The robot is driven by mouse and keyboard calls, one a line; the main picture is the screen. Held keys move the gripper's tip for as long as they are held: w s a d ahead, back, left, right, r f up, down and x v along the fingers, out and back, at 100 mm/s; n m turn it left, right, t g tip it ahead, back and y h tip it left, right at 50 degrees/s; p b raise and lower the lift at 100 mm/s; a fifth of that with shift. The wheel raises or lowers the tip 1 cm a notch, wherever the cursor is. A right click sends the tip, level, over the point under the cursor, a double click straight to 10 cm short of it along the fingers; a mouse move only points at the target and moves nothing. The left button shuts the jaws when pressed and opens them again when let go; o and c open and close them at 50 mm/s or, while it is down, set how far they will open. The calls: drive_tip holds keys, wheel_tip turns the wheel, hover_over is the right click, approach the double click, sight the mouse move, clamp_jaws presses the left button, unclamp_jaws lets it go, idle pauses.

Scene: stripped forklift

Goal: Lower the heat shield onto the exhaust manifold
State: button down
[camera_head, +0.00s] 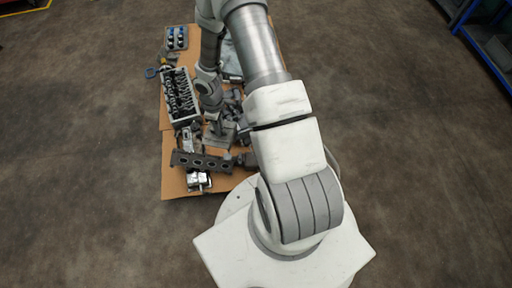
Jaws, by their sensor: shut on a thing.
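My gripper (219,136) is over the near part of a cardboard sheet, small and partly hidden by my own wrist. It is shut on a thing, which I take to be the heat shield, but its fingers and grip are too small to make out. A long dark piece with a row of oval openings (203,161) shows just below the gripper in the picture, slightly tilted. I cannot tell whether this is the exhaust manifold or the shield, nor whether it touches what lies under it.
The cardboard sheet (174,185) lies on the brown floor. A dark engine block or head (180,97) lies at its left, a tray with blue pieces (176,38) at the far left. A shiny silver piece (198,180) sits near the front edge. Floor left is clear; blue shelving (490,45) stands far right.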

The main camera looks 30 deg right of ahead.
drive_tip(key=shift+w+d+f+n+b, duration=0.1)
drive_tip(key=shift+d+f+n+b, duration=2.85)
drive_tip(key=shift+f, duration=3)
drive_tip(key=shift+w+d+f+n+b, duration=0.15)
drive_tip(key=shift+d+f+n+b, duration=2.8)
drive_tip(key=shift+f, duration=3.05)
drive_tip(key=shift+w+d+f+n+b, duration=0.1)
drive_tip(key=shift+d+f+n+b, duration=1.85)
drive_tip(key=shift+f+n+b, duration=3)
wheel_tip(320, 180, down, 2)
drive_tip(key=m+p, duration=0.1)
drive_tip(key=p, duration=0.2)
drive_tip(key=shift+w+f+b, duration=0.1)
drive_tip(key=shift+b, duration=0.8)
drive_tip(key=shift+f, duration=0.1)
drive_tip(key=shift+f, duration=1.9)
drive_tip(key=c, duration=0.8)
unclamp_jaws()
